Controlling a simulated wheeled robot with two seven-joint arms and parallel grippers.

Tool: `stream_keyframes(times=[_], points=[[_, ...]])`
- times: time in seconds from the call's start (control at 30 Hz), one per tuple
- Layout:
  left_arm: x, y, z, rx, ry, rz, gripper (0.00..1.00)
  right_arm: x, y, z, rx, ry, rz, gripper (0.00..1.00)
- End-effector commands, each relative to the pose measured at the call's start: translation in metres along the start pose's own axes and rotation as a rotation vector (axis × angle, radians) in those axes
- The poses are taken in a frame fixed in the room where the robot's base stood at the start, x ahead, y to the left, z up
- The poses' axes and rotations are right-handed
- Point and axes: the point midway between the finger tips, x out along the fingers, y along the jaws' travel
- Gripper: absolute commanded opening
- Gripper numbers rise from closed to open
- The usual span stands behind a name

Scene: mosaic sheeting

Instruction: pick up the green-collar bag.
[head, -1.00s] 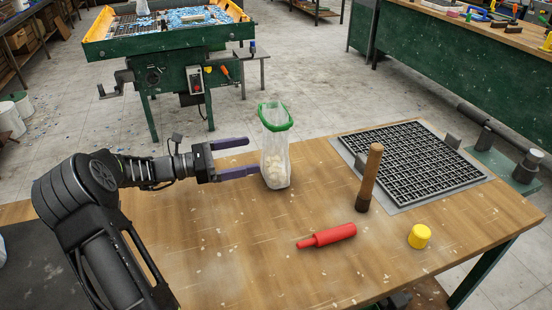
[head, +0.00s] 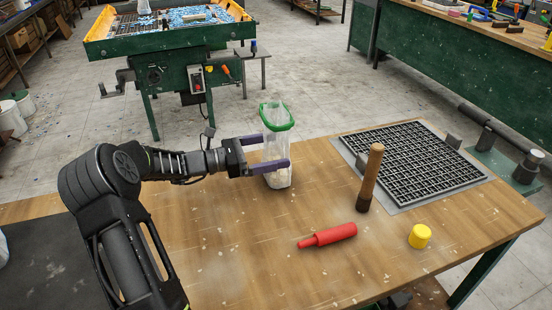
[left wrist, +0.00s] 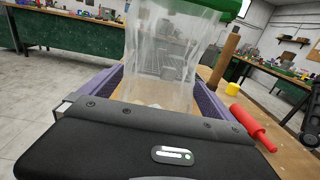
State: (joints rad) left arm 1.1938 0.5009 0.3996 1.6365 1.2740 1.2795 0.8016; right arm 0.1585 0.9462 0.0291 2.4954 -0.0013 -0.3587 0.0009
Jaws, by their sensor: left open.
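The green-collar bag (head: 277,150) is a clear bag with a green collar at its top and pale pieces in its bottom. It stands upright near the far edge of the wooden table (head: 240,225). My left gripper (head: 283,151) is open, with one purple finger on each side of the bag. In the left wrist view the bag (left wrist: 165,60) stands between the two fingers. I cannot tell whether either finger touches it. My right gripper is in neither view.
A wooden-handled tool (head: 371,178) stands upright right of the bag. A red tool (head: 328,236) and a yellow cylinder (head: 419,236) sit nearer the front. A dark grid (head: 415,158) on a grey sheet lies at the right. A green machine (head: 170,75) stands on the floor behind.

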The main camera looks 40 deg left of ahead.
Motion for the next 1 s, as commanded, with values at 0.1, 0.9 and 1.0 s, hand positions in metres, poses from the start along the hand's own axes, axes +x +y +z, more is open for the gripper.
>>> stream_keyframes(times=[0.1,0.9,1.0], points=[[0.019,0.000,0.000,-0.002,-0.003,-0.004,1.00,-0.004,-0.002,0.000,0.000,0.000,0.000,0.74],[0.041,0.001,-0.002,0.001,-0.001,-0.001,1.00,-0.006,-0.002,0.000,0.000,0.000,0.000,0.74],[0.041,0.001,-0.002,0.001,-0.001,-0.001,0.93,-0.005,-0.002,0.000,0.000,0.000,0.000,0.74]])
